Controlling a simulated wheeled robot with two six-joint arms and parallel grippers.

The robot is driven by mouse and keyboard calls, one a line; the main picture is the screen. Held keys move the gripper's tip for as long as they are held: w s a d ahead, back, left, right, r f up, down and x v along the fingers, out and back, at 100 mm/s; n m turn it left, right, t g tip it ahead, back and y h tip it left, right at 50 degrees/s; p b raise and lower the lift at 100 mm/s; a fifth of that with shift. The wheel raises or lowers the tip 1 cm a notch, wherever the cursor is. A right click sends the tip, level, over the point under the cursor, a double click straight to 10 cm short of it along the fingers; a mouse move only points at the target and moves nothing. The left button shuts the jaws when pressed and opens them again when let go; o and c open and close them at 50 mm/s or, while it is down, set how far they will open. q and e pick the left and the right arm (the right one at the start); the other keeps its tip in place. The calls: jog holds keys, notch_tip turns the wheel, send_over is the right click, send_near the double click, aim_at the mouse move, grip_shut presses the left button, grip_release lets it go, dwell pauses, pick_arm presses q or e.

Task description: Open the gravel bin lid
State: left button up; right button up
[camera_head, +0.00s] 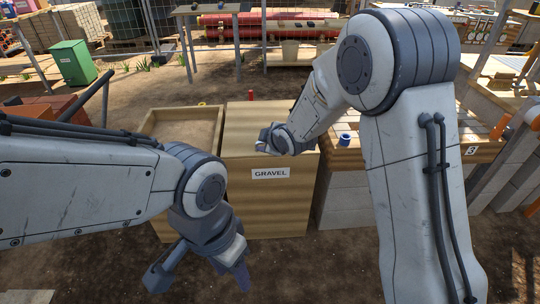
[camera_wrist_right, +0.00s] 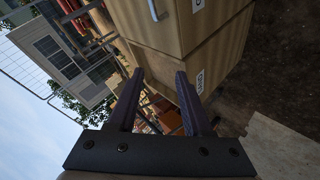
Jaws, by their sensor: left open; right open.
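The gravel bin (camera_head: 275,205) is a tan wooden box with a white GRAVEL label (camera_head: 270,173) on its front. Its lid (camera_head: 252,115) lies flat and closed on top. My right gripper (camera_head: 268,141) is over the lid's front part, just above the label; whether it touches the lid I cannot tell. In the right wrist view the open, empty jaws (camera_wrist_right: 160,76) point past a wooden bin face (camera_wrist_right: 205,45) with part of a label and a metal handle (camera_wrist_right: 153,10). My left gripper (camera_head: 198,280) is open and empty, low in front of the bins.
An open wooden bin (camera_head: 150,122) of sand adjoins on the left. On the right, a block-built bench (camera_head: 345,190) carries a blue cup-like object (camera_head: 345,138). A green bin (camera_head: 73,63) and a table (camera_head: 208,9) stand behind. Bare dirt lies in front.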

jog(key=w+d+f+n+t+y+b, duration=0.1)
jog(key=w+d+f+n+t+b, duration=0.3)
jog(key=f, duration=0.3)
jog(key=w+d+f+n+t+y+b, duration=0.1)
jog(key=w+d+f+n+b, duration=0.15)
jog(key=w+f, duration=0.5)
pick_arm(q)
notch_tip(320, 180, down, 11)
jog(key=b, duration=0.2)
pick_arm(e)
jog(key=shift+m, duration=0.25)
jog(key=x, duration=0.9)
jog(key=shift+a+f, duration=0.1)
jog(key=shift+f, duration=0.05)
pick_arm(q)
jog(key=shift+s+f, duration=0.1)
pick_arm(e)
grip_shut()
